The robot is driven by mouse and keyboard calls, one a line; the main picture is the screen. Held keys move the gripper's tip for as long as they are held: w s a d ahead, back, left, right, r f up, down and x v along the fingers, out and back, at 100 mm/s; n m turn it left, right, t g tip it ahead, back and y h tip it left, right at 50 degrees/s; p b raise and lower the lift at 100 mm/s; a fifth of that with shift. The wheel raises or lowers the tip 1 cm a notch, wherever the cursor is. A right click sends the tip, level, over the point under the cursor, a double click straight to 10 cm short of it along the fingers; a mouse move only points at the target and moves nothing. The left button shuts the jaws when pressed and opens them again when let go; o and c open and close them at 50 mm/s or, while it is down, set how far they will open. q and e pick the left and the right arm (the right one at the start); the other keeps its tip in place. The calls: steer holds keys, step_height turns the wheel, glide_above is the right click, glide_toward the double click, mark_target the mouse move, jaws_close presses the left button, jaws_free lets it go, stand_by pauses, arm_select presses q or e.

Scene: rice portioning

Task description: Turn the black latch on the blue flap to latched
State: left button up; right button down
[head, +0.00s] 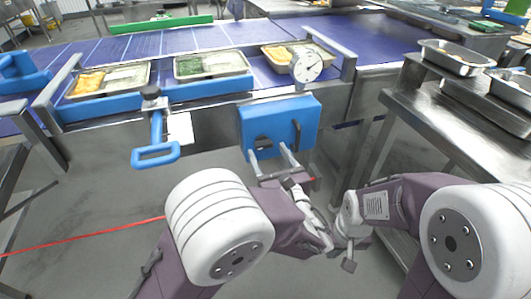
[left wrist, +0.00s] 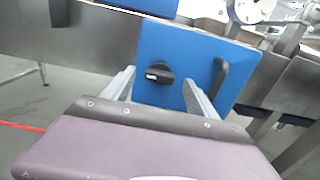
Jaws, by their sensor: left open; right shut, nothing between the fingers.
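The blue flap (head: 280,112) hangs on the front of the conveyor and fills the middle of the left wrist view (left wrist: 190,48). The black latch (left wrist: 160,73) is a dark knob with a small white mark, lying roughly sideways on the flap's left part. In the head view the latch (head: 262,142) is partly seen, low on the flap. My left gripper (head: 271,158) is open, one finger on either side of the latch in the left wrist view (left wrist: 159,80); I cannot tell whether it touches. My right gripper (head: 347,258) is shut and empty, low and right of the flap.
A black handle (head: 296,136) sits on the flap right of the latch. A round dial (head: 307,65) stands above the flap. A blue loop handle (head: 156,155) hangs at left. Food trays (head: 212,64) line the conveyor. A steel table (head: 462,110) stands at right.

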mark_target(263, 145)
arm_select(q)
steer(key=shift+x, duration=1.45)
steer(key=c, duration=1.4)
steer(key=shift+o, duration=0.2)
steer(key=shift+r+m+p, duration=0.2)
steer(key=shift+m+p, duration=0.1)
steer(key=shift+p, duration=0.05)
steer(key=m+p, duration=1.2)
steer(key=p, duration=0.6)
steer(key=shift+d+m, duration=0.15)
steer(key=shift+m, duration=0.15)
steer(key=shift+f+m+p, duration=0.2)
steer(key=shift+m+p, duration=0.95)
steer(key=shift+m, duration=0.05)
steer(key=shift+f+m+p, duration=0.15)
steer(key=shift+m+p, duration=0.55)
steer(key=shift+m, duration=0.4)
